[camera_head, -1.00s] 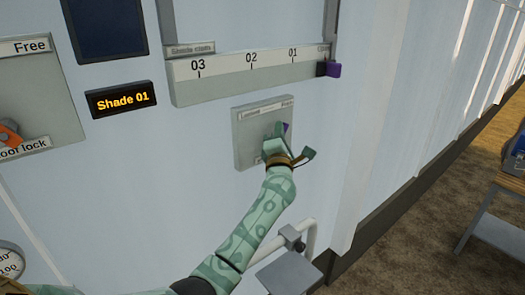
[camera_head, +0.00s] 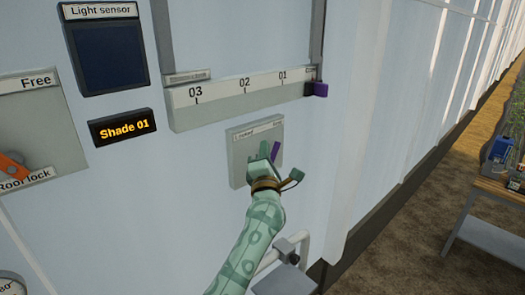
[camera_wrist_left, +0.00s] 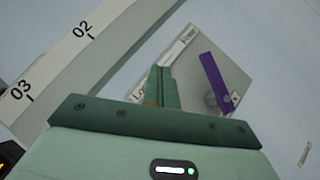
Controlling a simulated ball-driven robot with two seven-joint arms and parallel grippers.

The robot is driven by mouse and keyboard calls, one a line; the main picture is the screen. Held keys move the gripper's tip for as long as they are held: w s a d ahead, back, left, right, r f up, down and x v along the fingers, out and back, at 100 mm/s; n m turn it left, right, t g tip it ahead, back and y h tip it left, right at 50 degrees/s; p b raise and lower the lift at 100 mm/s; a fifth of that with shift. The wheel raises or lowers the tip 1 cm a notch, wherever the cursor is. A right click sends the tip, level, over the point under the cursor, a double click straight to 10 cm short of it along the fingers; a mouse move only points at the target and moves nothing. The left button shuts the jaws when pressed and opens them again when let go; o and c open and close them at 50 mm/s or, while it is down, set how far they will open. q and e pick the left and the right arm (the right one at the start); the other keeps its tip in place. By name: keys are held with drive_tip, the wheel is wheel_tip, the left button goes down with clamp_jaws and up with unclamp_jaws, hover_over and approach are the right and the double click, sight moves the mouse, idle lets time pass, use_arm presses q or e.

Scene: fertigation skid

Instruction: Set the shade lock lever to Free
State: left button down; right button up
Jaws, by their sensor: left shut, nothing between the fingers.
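The shade lock plate (camera_head: 236,165) is a pale grey square on the wall, with a label strip reading "Locked" at its left end and a blurred word at its right. Its purple lever (camera_head: 276,151) leans toward the right end. In the left wrist view the purple lever (camera_wrist_left: 217,80) shows whole, its top toward that label end. My left gripper (camera_head: 263,154) is shut and empty, in front of the plate and left of the lever. In the left wrist view its fingers (camera_wrist_left: 163,84) appear apart from the lever. My right gripper is out of view.
Above the plate is the shade scale (camera_head: 220,103) with a purple marker (camera_head: 317,89). A "Shade 01" display (camera_head: 122,127), light sensor (camera_head: 104,52) and roof lock with orange lever (camera_head: 13,166) are left. A bent pipe (camera_head: 300,240) stands below right; a bench (camera_head: 490,235) is far right.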

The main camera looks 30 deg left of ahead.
use_arm(q)
drive_tip(key=s, duration=0.1)
drive_tip(key=s+d+r, duration=0.1)
drive_tip(key=s, duration=0.1)
drive_tip(key=s+d, duration=0.1)
drive_tip(key=shift+s+r+p, duration=0.35)
drive_tip(key=shift+r+p, duration=0.05)
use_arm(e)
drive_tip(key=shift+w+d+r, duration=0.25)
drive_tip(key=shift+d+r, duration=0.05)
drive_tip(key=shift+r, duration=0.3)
use_arm(q)
drive_tip(key=shift+s+a, duration=0.1)
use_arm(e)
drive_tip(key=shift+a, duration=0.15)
